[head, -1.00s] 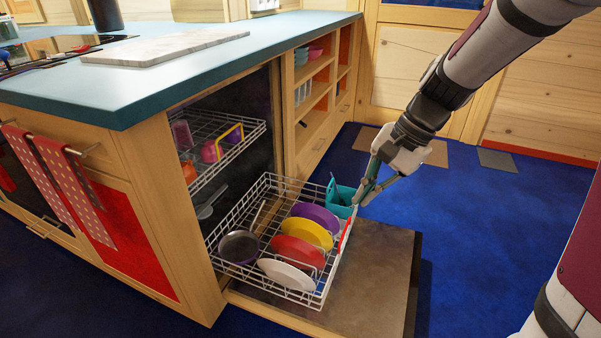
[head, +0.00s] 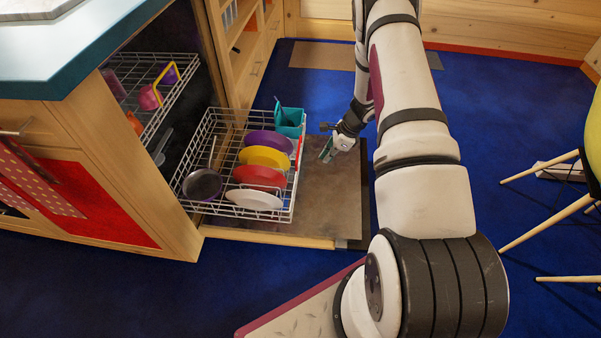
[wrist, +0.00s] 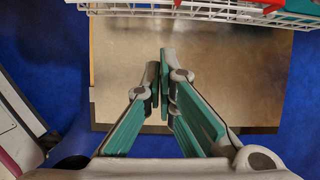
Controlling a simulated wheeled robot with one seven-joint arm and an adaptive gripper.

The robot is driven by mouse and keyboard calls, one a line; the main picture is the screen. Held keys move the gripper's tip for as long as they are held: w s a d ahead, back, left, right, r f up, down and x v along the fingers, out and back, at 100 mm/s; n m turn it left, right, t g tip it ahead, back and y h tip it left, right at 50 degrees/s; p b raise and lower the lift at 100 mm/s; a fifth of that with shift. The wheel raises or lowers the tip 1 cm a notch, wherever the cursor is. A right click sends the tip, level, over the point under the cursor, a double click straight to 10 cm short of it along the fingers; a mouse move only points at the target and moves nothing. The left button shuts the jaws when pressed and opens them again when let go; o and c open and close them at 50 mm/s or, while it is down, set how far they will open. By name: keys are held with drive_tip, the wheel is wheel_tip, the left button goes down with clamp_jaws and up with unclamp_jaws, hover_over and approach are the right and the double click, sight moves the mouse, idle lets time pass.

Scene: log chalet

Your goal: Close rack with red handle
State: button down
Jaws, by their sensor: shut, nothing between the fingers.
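The lower dishwasher rack (head: 215,160) is a white wire basket, pulled out over the open door (head: 335,190). It holds purple, yellow, red and white plates, a dark pan and a teal cutlery basket. Its red handle (head: 299,152) is on the rack's outer right side; in the wrist view the red handle (wrist: 272,5) shows at the top edge. My gripper (head: 326,154) is to the right of the handle, apart from it, above the door. In the wrist view my gripper's green-padded fingers (wrist: 163,62) are together with nothing between them.
The upper rack (head: 150,95) with cups and a yellow handle (head: 171,70) sits partly inside the dishwasher. A teal counter (head: 90,45) overhangs it. A chair (head: 575,160) stands at the far right.

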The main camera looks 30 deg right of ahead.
drive_tip(key=w+a+r+b+x, duration=0.1)
drive_tip(key=b+x, duration=0.3)
drive_tip(key=x, duration=0.8)
drive_tip(key=shift+w+a+f+b, duration=0.2)
drive_tip(key=shift+a+f+b, duration=0.15)
drive_tip(key=shift+a, duration=0.25)
drive_tip(key=shift+a, duration=0.1)
